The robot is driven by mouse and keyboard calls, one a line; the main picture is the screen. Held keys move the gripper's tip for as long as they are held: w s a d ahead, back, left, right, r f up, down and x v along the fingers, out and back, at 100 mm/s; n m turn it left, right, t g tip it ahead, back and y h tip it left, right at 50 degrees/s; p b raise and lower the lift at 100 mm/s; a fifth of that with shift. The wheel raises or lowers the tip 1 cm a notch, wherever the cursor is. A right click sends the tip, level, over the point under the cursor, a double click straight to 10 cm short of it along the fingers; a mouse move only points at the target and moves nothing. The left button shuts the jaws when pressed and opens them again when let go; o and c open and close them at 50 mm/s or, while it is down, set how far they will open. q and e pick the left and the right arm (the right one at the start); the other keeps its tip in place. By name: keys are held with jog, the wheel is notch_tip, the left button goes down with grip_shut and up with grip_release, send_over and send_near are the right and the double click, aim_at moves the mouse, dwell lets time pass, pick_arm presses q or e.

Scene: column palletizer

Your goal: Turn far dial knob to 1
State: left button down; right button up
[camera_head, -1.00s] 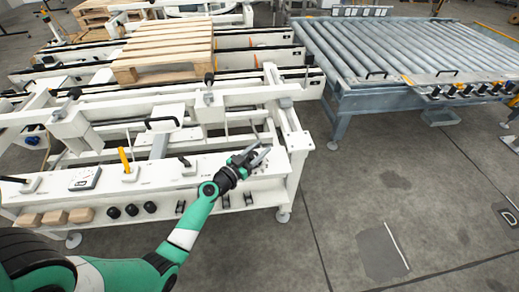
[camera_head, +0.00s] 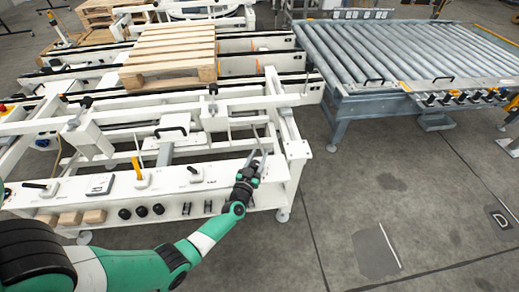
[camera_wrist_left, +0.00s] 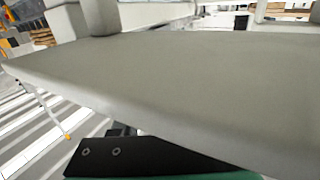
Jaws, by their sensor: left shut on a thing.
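My left gripper (camera_head: 258,158) is at the right end of the white control panel (camera_head: 215,178), over the place of the far dial. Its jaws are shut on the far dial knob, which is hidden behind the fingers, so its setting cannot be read. In the left wrist view a pale panel surface (camera_wrist_left: 150,75) fills most of the picture and the knob does not show. My right gripper is not in view.
A wooden pallet (camera_head: 170,60) rests behind. Open floor lies to the right.

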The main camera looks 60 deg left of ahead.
pick_arm(q)
jog(key=shift+a+r+n+g+y+p, duration=0.1)
jog(key=shift+r+n+g+y+p, duration=0.15)
jog(key=shift+n+g+y+p, duration=0.55)
jog(key=g, duration=0.1)
jog(key=n+g+y, duration=0.1)
jog(key=n+g+b, duration=0.1)
jog(key=shift+s+a+f+y, duration=0.15)
jog(key=shift+s+f+y, duration=0.15)
jog(key=shift+y, duration=0.1)
jog(key=n+g+b, duration=0.1)
jog(key=n+g+y+b, duration=0.1)
jog(key=g, duration=0.1)
jog(key=shift+s+a+f+n, duration=0.1)
jog(key=shift+s+f+n, duration=0.05)
jog(key=shift+s+n, duration=0.15)
jog(key=shift+s+a+r+n+g+y+b, duration=0.1)
jog(key=shift+s+n+g+y+b, duration=0.15)
jog(key=shift+n+g+b, duration=0.45)
jog(key=shift+s+r+n+g+y+b, duration=0.1)
jog(key=shift+n+g+y+b, duration=0.2)
jog(key=shift+g+b, duration=0.7)
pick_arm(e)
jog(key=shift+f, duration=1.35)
pick_arm(q)
jog(key=shift+c, duration=2.1)
grip_release()
